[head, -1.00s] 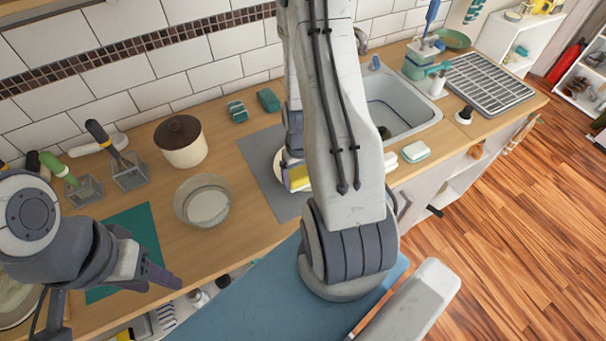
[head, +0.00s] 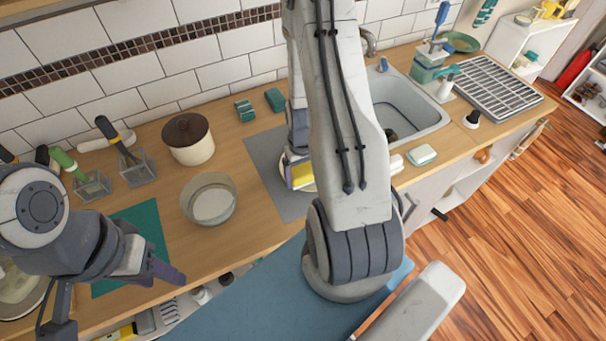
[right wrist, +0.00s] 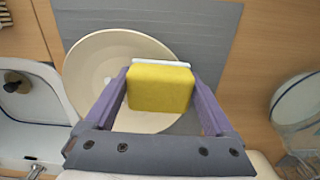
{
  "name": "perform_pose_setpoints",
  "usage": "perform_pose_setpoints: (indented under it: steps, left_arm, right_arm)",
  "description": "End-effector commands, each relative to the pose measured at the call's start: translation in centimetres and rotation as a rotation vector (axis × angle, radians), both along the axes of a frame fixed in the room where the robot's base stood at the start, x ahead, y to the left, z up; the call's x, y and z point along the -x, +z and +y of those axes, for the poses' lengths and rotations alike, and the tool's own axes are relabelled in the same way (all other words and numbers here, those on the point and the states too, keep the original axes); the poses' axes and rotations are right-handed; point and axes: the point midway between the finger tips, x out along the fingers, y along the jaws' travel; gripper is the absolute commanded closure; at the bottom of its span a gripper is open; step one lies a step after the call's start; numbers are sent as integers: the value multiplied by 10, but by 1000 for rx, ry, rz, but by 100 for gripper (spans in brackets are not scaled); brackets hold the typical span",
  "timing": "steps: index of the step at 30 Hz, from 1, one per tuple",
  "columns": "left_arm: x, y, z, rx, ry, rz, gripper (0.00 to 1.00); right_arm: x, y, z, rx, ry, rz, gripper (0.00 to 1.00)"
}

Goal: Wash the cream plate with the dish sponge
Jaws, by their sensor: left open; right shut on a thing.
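The cream plate (right wrist: 95,68) lies on a grey mat (right wrist: 215,40) in the right wrist view. My right gripper (right wrist: 157,74) is shut on the dish sponge (right wrist: 160,92), which is yellow with a pale edge. The sponge is over the plate's right part; I cannot tell whether it touches. My left gripper (head: 168,276) is open and empty near the counter's front edge, by the green mat.
The sink (head: 405,105) is right of the grey mat, with a white soap bar (head: 422,154) near its front edge. A glass bowl (head: 209,200) and a brown-lidded pot (head: 188,139) stand to the left. Two green sponges lie behind the mat. A drying rack (head: 492,86) is far right.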

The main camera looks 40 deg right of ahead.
Motion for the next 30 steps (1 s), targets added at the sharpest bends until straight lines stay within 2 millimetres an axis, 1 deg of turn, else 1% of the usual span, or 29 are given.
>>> perform_pose_setpoints:
  steps: [5, 11, 20, 27, 30]
  left_arm:
    - [0, 0, 0, 0, 0, 0, 50]
    - [0, 2, 0, 0, 0, 0, 50]
    - [0, 2, 0, 0, 0, 0, 50]
    - [0, 4, 0, 0, 0, 0, 50]
    - [0, 4, 0, 0, 0, 0, 50]
  right_arm:
    - [-2, 0, -1, 0, 0, -1, 91]
    - [-13, 0, -3, 1, 0, -2, 91]
    - [-14, 0, -3, 0, 0, 0, 91]
    - [-25, 0, -6, 0, 1, -1, 91]
    - [-27, 0, -7, 0, 0, -1, 91]
